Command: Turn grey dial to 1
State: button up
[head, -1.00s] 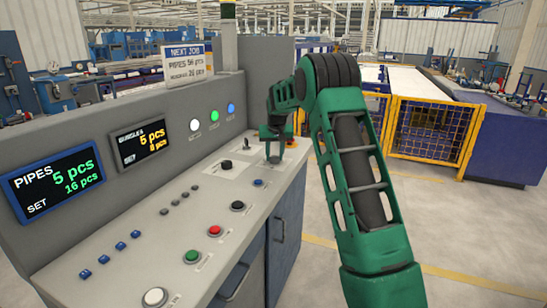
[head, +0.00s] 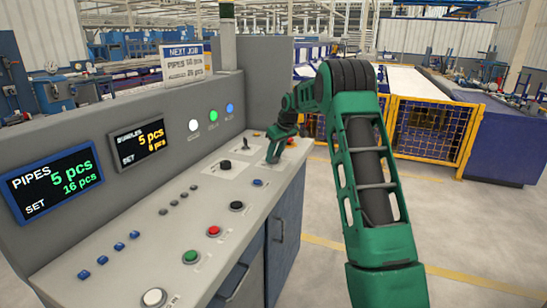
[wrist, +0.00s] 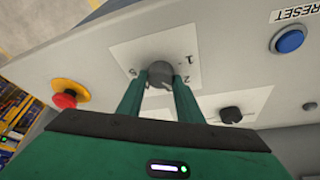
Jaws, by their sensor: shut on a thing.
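The grey dial (wrist: 160,72) sits on a white plate (wrist: 122,55) on the console. In the wrist view the plate shows a 1 at the dial's upper right, a 2 at its right and another mark at its left that I cannot read surely. My gripper (wrist: 160,85) is shut on the dial, with one green finger on each side of it. The dial's pointer is too small to read. In the head view my gripper (head: 272,157) is at the console's far right end, and the dial is hidden there.
A red emergency button on a yellow base (wrist: 68,96) is left of the dial in the wrist view. A blue RESET button (wrist: 289,40) and a second black knob (wrist: 231,114) are to the right. The console (head: 140,228) carries several other buttons and two displays (head: 55,180).

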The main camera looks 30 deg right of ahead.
jog(key=n, duration=0.2)
jog(key=n+y, duration=0.1)
jog(key=n, duration=0.1)
jog(key=n+g+y, duration=0.1)
jog(key=n, duration=0.1)
jog(key=shift+w+d+n, duration=0.15)
jog(key=shift+d+n, duration=0.15)
jog(key=shift+d, duration=0.05)
jog(key=n, duration=0.2)
jog(key=n+g+y, duration=0.1)
jog(key=n, duration=0.1)
jog(key=shift+w+d+r, duration=0.1)
jog(key=shift+w+r, duration=0.05)
jog(key=shift+o, duration=0.4)
jog(key=shift+n+g, duration=0.5)
jog(key=shift+n, duration=0.4)
jog(key=shift+r, duration=0.15)
jog(key=o, duration=0.9)
jog(key=shift+w+d, duration=0.1)
jog(key=shift+o, duration=0.3)
jog(key=shift+f, duration=0.2)
